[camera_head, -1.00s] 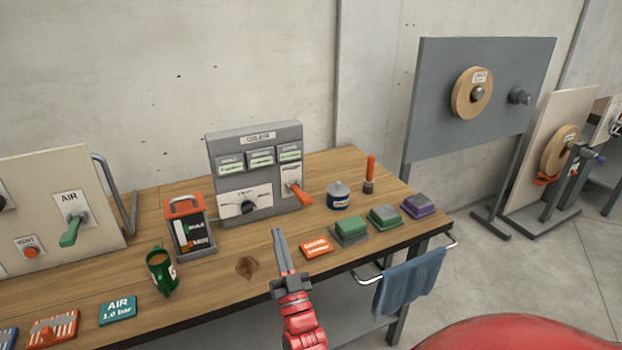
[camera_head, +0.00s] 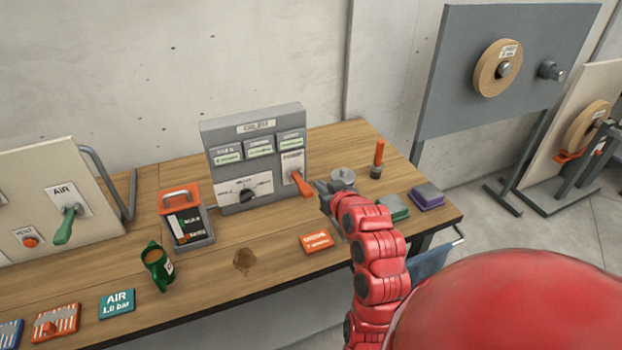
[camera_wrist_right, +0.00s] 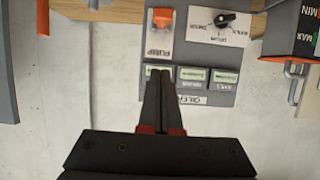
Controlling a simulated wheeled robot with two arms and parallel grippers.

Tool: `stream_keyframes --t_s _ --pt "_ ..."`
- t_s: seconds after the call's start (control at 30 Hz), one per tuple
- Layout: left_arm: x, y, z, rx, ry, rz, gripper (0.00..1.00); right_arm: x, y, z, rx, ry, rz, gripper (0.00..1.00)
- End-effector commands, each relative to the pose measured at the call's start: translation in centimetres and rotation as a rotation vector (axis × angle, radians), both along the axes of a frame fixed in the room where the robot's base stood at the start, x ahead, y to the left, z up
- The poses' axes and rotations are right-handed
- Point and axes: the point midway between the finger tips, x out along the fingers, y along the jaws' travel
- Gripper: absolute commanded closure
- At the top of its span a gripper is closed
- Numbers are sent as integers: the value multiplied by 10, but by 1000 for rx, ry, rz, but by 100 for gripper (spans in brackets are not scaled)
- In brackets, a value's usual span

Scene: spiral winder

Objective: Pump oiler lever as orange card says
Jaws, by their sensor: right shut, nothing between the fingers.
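The grey oiler box (camera_head: 228,143) stands at the back of the wooden bench, with small display windows, a black knob and an orange pump lever (camera_head: 303,187) on its right side, tilted forward and down. In the right wrist view the oiler (camera_wrist_right: 203,86) appears upside down, with the orange lever (camera_wrist_right: 162,17) at the top. The orange card (camera_head: 316,241) lies on the bench in front; its small print is too blurred to read surely. My right gripper (camera_head: 322,188) is shut and empty, just right of the lever; contact is unclear. Its fingertips (camera_wrist_right: 158,72) overlap the displays in the wrist view. My left gripper is out of view.
A round grey-lidded pot (camera_head: 342,176), an orange-handled post (camera_head: 378,158) and coloured blocks (camera_head: 427,196) are at the right, partly behind my arm.

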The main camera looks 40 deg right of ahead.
Motion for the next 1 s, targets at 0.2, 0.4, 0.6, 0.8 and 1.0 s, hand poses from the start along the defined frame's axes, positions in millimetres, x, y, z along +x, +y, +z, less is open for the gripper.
stream_keyframes --t_s 0.2,0.4,0.6,0.8,1.0 --pt "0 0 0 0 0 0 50 -1 0 0 0 6 2 100" --pt "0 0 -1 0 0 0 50 1 0 -2 1 6 2 100" --pt "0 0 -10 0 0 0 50 22 -5 -12 -1 4 3 100" --pt "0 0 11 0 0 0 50 54 -12 -20 4 9 4 100" --pt "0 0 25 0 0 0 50 83 -19 -32 3 8 3 100"
